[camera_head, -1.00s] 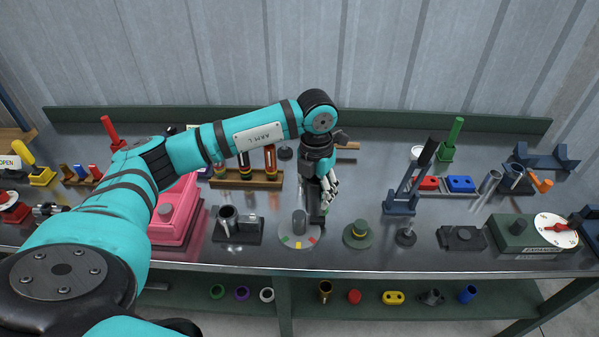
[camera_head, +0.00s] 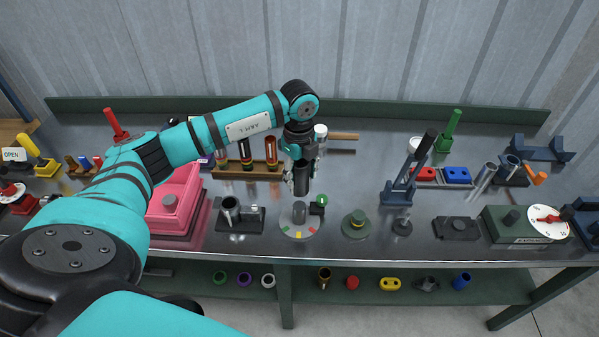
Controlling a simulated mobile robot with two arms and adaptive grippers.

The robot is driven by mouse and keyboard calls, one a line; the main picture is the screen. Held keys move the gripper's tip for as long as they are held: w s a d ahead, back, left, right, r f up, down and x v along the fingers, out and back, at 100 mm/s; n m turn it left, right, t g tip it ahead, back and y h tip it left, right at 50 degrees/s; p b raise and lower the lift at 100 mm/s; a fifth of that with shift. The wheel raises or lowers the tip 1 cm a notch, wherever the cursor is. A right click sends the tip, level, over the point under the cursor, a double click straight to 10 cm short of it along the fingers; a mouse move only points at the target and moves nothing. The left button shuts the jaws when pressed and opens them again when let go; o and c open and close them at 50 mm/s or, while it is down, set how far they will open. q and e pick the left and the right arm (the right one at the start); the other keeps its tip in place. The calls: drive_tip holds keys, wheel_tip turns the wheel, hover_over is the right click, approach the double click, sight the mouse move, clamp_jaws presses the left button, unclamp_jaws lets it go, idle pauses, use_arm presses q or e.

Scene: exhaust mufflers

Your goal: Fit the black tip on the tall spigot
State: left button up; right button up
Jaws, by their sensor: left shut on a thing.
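My left gripper (camera_head: 302,166) is shut on the black tip (camera_head: 302,182), a dark cylinder held upright above the bench. The tip hangs behind and above a round plate (camera_head: 299,232) with coloured marks and a grey post (camera_head: 299,212). To the left, a dark base (camera_head: 240,225) carries a taller metal tube-like spigot (camera_head: 230,207) and a shorter one (camera_head: 251,214). The tip is apart from both. The gripper's fingers partly cover the tip's upper part. My right gripper is out of view.
A small dark block with a green top (camera_head: 319,204) stands just right of the post. A pink box (camera_head: 174,200) is at left, a wooden rack (camera_head: 245,172) behind, a green round stand (camera_head: 356,224) and blue lever press (camera_head: 399,195) at right.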

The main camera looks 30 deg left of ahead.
sight(299, 206)
use_arm(q)
wheel_tip(299, 206, down, 4)
drive_tip(key=b, duration=0.3)
drive_tip(key=shift+f+b, duration=0.9)
drive_tip(key=shift+f, duration=0.3)
drive_tip(key=shift+f+b, duration=2.2)
drive_tip(key=shift+f, duration=0.95)
drive_tip(key=shift+f, duration=0.1)
drive_tip(key=o, duration=1.2)
drive_tip(key=shift+c, duration=0.2)
